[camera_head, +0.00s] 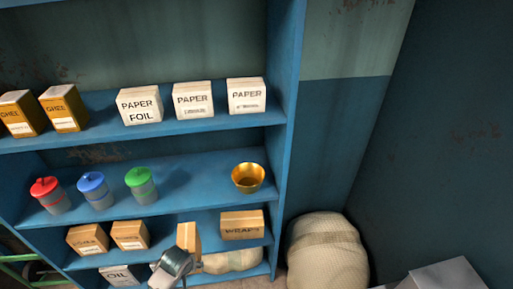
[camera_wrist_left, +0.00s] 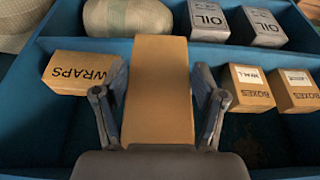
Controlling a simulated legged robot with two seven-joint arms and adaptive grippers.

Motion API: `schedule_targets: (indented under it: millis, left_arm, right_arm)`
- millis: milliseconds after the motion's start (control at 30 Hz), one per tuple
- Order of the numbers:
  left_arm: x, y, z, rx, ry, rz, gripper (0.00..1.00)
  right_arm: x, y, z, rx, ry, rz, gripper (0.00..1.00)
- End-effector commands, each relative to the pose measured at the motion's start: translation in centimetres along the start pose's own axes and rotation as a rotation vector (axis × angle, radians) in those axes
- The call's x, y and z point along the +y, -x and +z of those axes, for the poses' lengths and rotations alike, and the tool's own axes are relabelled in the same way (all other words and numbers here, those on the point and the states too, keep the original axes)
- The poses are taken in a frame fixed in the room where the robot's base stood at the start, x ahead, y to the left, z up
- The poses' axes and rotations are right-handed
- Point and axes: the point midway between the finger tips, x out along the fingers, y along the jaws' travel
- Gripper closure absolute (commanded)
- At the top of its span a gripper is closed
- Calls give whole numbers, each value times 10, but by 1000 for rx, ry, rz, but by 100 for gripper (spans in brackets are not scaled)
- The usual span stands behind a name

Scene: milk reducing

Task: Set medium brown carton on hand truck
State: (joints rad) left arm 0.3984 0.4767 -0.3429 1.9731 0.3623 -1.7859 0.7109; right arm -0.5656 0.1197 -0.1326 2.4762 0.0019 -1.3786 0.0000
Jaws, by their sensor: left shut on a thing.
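My left gripper (camera_head: 181,258) is shut on a plain brown carton (camera_head: 190,237) in front of the lower shelves. In the left wrist view the gripper (camera_wrist_left: 160,112) has a finger on each side of this carton (camera_wrist_left: 158,75), which stands out long and upright in the picture. The carton's lower end is hidden by the gripper body. A green frame with a dark wheel-like part (camera_head: 22,264) shows at the lower left edge, possibly the hand truck; most of it is cut off. My right gripper is not in view.
On the shelf beside the held carton are a WRAPS box (camera_head: 241,226) and BOXES cartons (camera_head: 130,235). Below are OIL boxes (camera_head: 120,275) and a pale sack (camera_head: 232,261). A large sack (camera_head: 325,252) stands right of the blue shelving (camera_head: 285,130).

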Motion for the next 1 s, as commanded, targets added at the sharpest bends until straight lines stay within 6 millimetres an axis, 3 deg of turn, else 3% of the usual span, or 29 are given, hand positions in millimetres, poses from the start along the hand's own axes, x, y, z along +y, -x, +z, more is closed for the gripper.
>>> schedule_targets:
  millis: [100, 367, 667, 1000]
  left_arm:
    - [27, 39, -2, 5, -105, 39, 87]
    - [59, 96, 10, -3, -254, 88, 87]
    - [58, 132, -6, 23, -246, 90, 87]
    - [59, 187, -27, 55, -243, 94, 87]
  right_arm:
    - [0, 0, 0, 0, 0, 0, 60]
    - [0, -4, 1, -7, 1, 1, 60]
    - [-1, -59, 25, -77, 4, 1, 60]
    - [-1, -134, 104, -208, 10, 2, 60]
